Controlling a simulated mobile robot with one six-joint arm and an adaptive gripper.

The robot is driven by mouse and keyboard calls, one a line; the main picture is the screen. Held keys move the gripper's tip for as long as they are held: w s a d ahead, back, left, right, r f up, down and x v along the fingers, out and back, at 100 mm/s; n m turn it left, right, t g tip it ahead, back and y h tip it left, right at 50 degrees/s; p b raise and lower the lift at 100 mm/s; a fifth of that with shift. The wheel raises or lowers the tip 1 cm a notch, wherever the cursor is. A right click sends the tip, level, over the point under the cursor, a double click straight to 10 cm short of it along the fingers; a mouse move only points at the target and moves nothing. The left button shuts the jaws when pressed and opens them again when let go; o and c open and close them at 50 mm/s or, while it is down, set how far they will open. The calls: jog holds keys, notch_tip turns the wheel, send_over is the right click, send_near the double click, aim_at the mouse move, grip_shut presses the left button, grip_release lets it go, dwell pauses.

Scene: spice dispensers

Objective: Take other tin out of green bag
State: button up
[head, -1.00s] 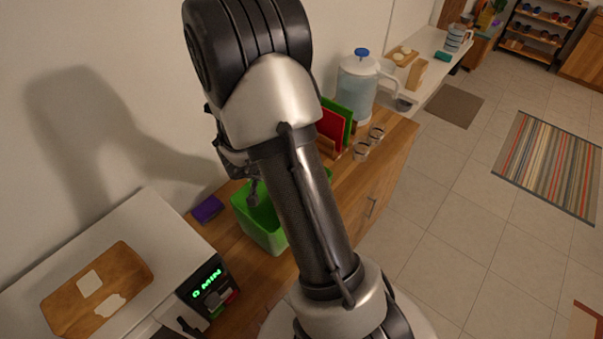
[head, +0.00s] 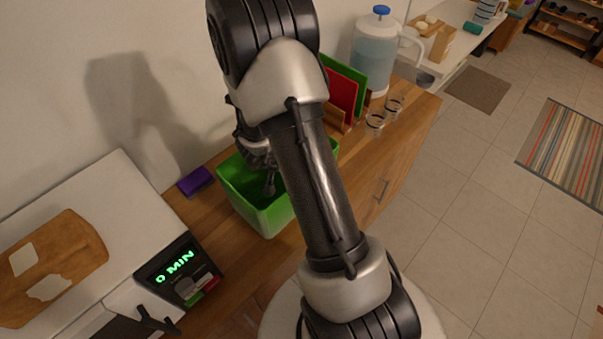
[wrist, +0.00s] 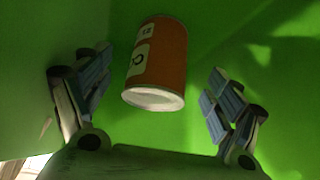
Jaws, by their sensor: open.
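The green bag (head: 262,216) stands on the wooden counter and is open at the top. My gripper (head: 270,185) reaches down into it, partly hidden by my arm in the head view. In the wrist view an orange tin (wrist: 160,62) with a white label lies inside the green bag (wrist: 225,35). My gripper (wrist: 155,105) is open, with one finger on each side of the tin's near end. No contact with the tin shows. The tin is hidden in the head view.
A purple sponge-like block (head: 195,181) lies left of the bag. A microwave-like appliance (head: 130,190) with a cutting board on top stands at left. Two glasses (head: 375,123), upright coloured boards (head: 343,88) and a water jug (head: 374,55) stand beyond the bag.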

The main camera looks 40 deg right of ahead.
jog(key=shift+b+x, duration=0.3)
jog(key=shift+x, duration=0.95)
jog(key=b+x, duration=0.2)
jog(key=x, duration=0.2)
jog(key=shift+s+f, duration=0.1)
jog(key=shift+d+f, duration=0.25)
jog(key=shift+c, duration=0.2)
jog(key=shift+r, duration=0.1)
jog(key=c, duration=1.4)
jog(key=shift+c, duration=0.2)
